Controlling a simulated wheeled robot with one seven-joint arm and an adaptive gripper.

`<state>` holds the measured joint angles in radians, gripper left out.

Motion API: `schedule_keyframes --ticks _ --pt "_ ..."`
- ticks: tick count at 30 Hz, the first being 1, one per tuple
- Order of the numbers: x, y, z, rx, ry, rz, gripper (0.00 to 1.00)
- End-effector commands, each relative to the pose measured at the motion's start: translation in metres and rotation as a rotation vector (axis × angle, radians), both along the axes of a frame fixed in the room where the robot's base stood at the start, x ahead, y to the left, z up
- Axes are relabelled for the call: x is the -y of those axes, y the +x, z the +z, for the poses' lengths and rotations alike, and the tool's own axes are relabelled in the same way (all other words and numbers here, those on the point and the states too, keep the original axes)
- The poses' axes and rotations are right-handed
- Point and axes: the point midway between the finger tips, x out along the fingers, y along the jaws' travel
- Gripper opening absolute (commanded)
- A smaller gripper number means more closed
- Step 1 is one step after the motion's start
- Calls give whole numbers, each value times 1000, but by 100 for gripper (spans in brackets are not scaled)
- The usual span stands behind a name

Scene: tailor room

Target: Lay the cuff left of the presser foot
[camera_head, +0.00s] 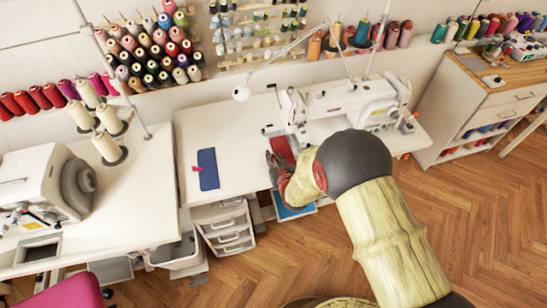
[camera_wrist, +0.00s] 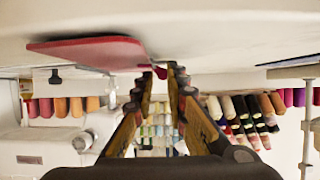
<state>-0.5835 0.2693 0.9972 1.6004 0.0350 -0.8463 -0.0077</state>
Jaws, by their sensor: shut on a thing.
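A flat red fabric piece, which I take as the cuff (camera_head: 284,149), is at the sewing machine's left end, in front of the needle area. In the wrist view the red cuff (camera_wrist: 92,52) extends left from my fingertips. My gripper (camera_head: 275,166) is shut on a small pink tab at the cuff's edge; the fingertips also show in the wrist view (camera_wrist: 161,74). The cuff is close to the white tabletop; I cannot tell if it touches. The white sewing machine (camera_head: 345,103) stands behind. Its presser foot is too small to make out clearly.
A blue fabric piece (camera_head: 208,169) with a pink tab lies on the white sewing table (camera_head: 240,135), left of my gripper. A thread stand (camera_head: 109,148) and another machine (camera_head: 45,185) are further left. The tabletop between the blue piece and my gripper is clear.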

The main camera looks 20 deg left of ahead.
Motion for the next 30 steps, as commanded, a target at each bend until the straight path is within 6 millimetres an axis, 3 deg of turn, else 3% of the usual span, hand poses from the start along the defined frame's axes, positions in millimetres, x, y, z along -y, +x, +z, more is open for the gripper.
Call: schedule_keyframes --ticks 1,2,11,23,30 --pt "0 0 -3 -1 -1 0 3" --pt "0 0 -2 -1 -1 0 16" --pt "0 0 -2 -1 -1 0 32" --pt "1 -2 4 -1 -1 0 32" --pt "22 -35 24 -2 -1 0 32"
